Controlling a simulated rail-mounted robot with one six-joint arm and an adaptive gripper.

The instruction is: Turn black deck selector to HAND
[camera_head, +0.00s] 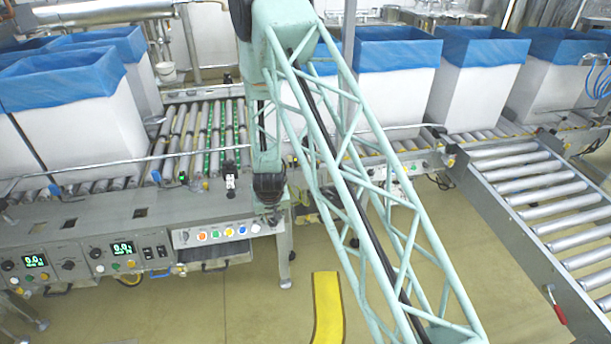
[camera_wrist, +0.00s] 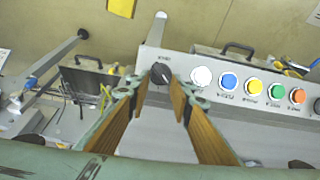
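The black deck selector (camera_wrist: 160,73) is a round knob at the end of a grey button panel, beside the white button, in the wrist view. A small pale mark shows on its face; its label is too small to read. My gripper (camera_wrist: 159,88) is open, its two brown-padded fingers on either side of the knob in the picture, with gaps visible. I cannot tell how far above the knob the fingertips are. In the head view my gripper (camera_head: 269,190) hangs over the right end of the button panel (camera_head: 183,239), largely hiding the selector.
The panel carries white, blue, yellow, green and orange buttons (camera_wrist: 254,88). Other control panels with green displays (camera_head: 122,248) stand left. Blue-lined white boxes (camera_head: 395,80) line the roller conveyor behind. An empty roller section (camera_head: 540,195) is at right. A yellow floor strip (camera_head: 327,305) lies in front.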

